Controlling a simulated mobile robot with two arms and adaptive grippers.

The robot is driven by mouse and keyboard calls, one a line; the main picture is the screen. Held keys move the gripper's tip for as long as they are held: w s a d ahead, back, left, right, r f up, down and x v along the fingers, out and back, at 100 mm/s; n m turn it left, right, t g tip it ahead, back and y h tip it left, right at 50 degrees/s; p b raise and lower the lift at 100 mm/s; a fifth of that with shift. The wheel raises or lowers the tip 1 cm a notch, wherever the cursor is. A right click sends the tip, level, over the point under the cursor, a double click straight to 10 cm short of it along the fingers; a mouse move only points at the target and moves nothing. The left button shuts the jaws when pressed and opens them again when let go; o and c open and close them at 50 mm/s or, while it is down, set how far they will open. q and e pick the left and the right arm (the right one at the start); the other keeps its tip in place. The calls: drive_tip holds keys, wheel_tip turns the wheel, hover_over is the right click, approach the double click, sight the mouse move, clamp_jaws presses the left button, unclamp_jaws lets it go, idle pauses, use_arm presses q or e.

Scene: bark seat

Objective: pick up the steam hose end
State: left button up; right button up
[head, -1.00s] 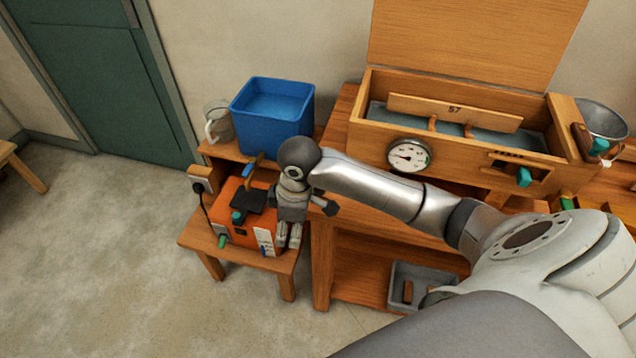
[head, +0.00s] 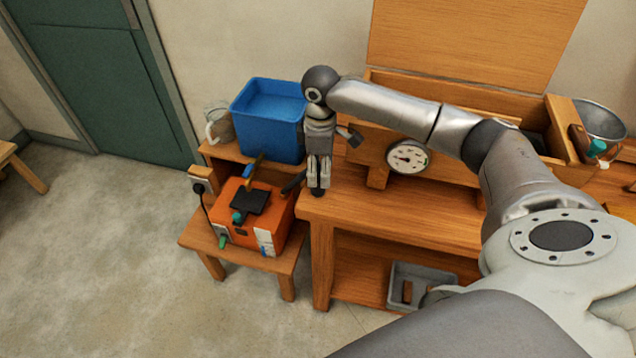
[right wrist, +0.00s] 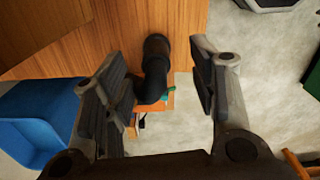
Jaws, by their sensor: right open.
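The black steam hose end (right wrist: 156,62) shows in the right wrist view, in the gap between the two fingers and nearer the left one. It rests by the edge of the wooden bench (right wrist: 185,25). In the head view the dark hose (head: 293,183) runs from the orange steam box (head: 262,215) toward the bench corner, its end partly hidden by my fingers. My right gripper (head: 318,184) points down over that end, open, with nothing gripped. The wrist view shows its fingers (right wrist: 158,78) apart on either side of the hose. My left gripper is not in view.
A blue tub (head: 272,115) and a glass jug (head: 217,125) stand on the shelf at left. The wooden steam chest with a dial (head: 408,157) is behind my right arm. A grey tray (head: 425,272) sits on the lower shelf. Bare floor lies at left.

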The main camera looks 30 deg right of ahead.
sight(318, 184)
drive_tip(key=f, duration=0.2)
drive_tip(key=w+f+p, duration=0.1)
drive_tip(key=f, duration=0.1)
drive_tip(key=shift+a+f, duration=0.15)
drive_tip(key=shift+f, duration=0.65)
drive_tip(key=shift+r, duration=0.1)
drive_tip(key=c, duration=1.1)
drive_tip(key=shift+c, duration=0.2)
